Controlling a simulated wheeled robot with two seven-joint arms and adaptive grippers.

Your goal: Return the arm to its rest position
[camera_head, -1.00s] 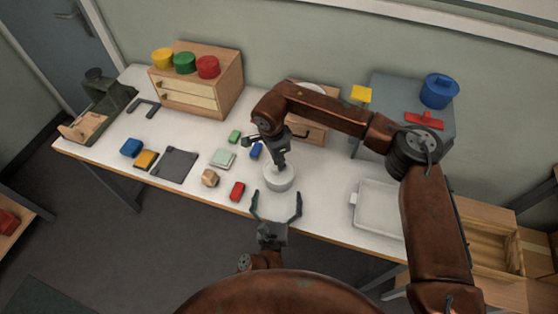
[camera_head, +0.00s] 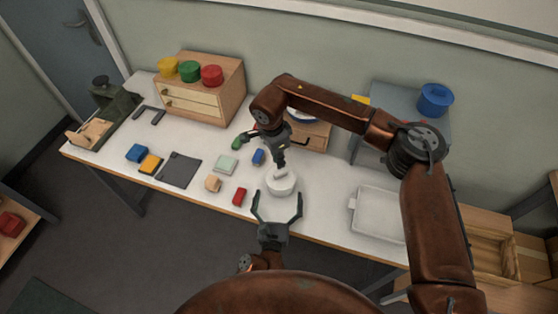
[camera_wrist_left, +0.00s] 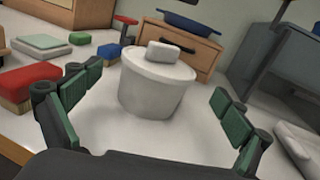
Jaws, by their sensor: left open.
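My left gripper (camera_head: 277,194) is open and empty at the table's front edge. Its two fingers point toward a round white pot (camera_head: 281,185), with a clear gap to it. In the left wrist view the white pot (camera_wrist_left: 158,88) stands upright between the spread fingers (camera_wrist_left: 150,108), farther off, with a pale block-like knob (camera_wrist_left: 163,52) on its lid. My right gripper (camera_head: 281,162) hangs just above the pot's knob. Its fingers are too small and dark to tell whether they are open, or whether they touch the knob.
A red block (camera_head: 239,197), a wooden piece (camera_head: 212,183) and a dark flat plate (camera_head: 179,169) lie left of the pot. A white tray (camera_head: 353,204) lies to the right. A drawer box (camera_head: 232,90) stands at the back left. The floor in front is free.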

